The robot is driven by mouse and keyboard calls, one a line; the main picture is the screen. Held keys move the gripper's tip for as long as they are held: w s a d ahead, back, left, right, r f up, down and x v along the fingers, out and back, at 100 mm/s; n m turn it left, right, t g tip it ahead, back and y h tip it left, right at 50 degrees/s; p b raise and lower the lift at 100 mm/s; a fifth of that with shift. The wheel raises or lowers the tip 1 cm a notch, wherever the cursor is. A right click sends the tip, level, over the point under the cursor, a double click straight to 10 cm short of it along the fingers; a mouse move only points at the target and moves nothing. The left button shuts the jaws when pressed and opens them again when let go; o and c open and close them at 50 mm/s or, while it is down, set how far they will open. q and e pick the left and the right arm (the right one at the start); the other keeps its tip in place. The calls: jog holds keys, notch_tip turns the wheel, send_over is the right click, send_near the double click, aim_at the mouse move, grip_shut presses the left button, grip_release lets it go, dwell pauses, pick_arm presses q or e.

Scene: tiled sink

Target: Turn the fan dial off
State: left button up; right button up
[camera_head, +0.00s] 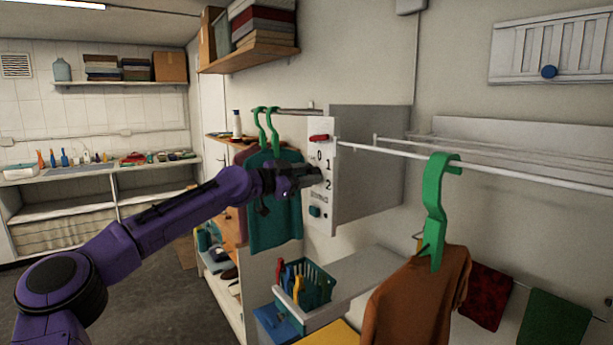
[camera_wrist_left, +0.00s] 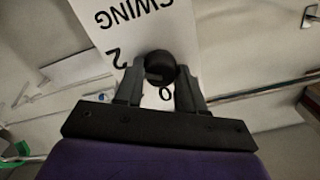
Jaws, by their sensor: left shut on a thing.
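The white control panel (camera_head: 318,225) is on the end of a grey box at the middle of the head view. It bears the marks 0, 1 and 2. My left gripper (camera_head: 318,176) reaches the panel beside these numbers and hides the dial there. In the left wrist view the dark round fan dial (camera_wrist_left: 160,66) sits between the two fingers of my left gripper (camera_wrist_left: 159,80), which are shut on it. The panel (camera_wrist_left: 130,22) shows upside down there, with 2, 0 and "SWING". I cannot tell where the dial points. My right gripper is not in view.
The panel also has a red knob (camera_head: 319,138) at the top and a teal knob (camera_head: 314,211) below. Green hangers (camera_head: 265,130) with clothes hang close behind my left gripper. A rail (camera_head: 480,167) with a green hanger (camera_head: 435,210) and brown garment runs to the right.

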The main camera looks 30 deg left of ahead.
pick_arm(q)
jog(key=shift+r+n+b, duration=0.1)
jog(key=shift+n+b, duration=0.25)
jog(key=shift+n, duration=0.85)
jog(key=n, duration=0.2)
jog(key=shift+a+n, duration=0.1)
jog(key=shift+n, duration=0.3)
jog(key=n, duration=0.5)
jog(key=shift+a+r+n, duration=0.1)
jog(key=shift+r+n, duration=0.05)
jog(key=shift+n, duration=0.15)
jog(key=n+p, duration=0.2)
jog(key=n, duration=0.4)
jog(key=n+p, duration=0.1)
jog(key=n, duration=0.2)
jog(key=shift+w+a+n, duration=0.1)
jog(key=shift+n, duration=0.3)
jog(key=shift+n+p, duration=0.8)
jog(key=shift+n, duration=0.6)
